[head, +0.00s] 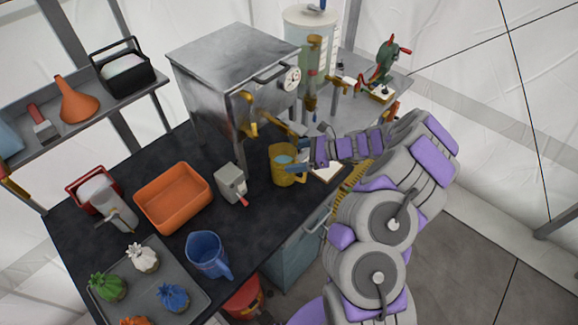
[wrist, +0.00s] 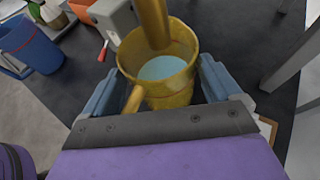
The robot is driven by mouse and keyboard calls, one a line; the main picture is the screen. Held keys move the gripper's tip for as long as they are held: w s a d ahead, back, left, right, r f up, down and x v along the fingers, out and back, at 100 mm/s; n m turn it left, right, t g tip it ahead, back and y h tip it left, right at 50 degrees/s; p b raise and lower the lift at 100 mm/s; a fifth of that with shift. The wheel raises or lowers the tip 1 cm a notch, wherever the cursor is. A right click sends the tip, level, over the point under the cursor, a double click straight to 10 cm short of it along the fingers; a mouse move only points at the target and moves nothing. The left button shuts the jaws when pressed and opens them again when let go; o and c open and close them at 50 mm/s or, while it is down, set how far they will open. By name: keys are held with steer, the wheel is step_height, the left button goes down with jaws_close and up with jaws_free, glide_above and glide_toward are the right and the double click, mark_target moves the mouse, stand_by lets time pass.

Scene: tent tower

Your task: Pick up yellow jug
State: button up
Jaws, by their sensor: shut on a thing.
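The yellow jug (head: 283,167) stands upright at the right part of the dark table, below the metal box's brass tap (head: 248,115). It holds pale blue liquid. My gripper (head: 298,155) reaches it from the right. In the wrist view the jug (wrist: 180,95) sits between the two blue-grey fingers of my gripper (wrist: 157,92), which are shut on it. Its handle points toward my wrist, and the brass spout (wrist: 153,25) hangs right over its opening. Whether its base touches the table is hard to tell.
An orange tray (head: 173,200), a grey device with a red lever (head: 232,183) and a blue jug (head: 207,255) stand on the table to the left. A grey tray (head: 160,285) with colourful sacks is at front left. A clipboard (head: 327,172) lies right of the jug.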

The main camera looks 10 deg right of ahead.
steer(key=shift+c, duration=0.8)
steer(key=shift+r, duration=0.15)
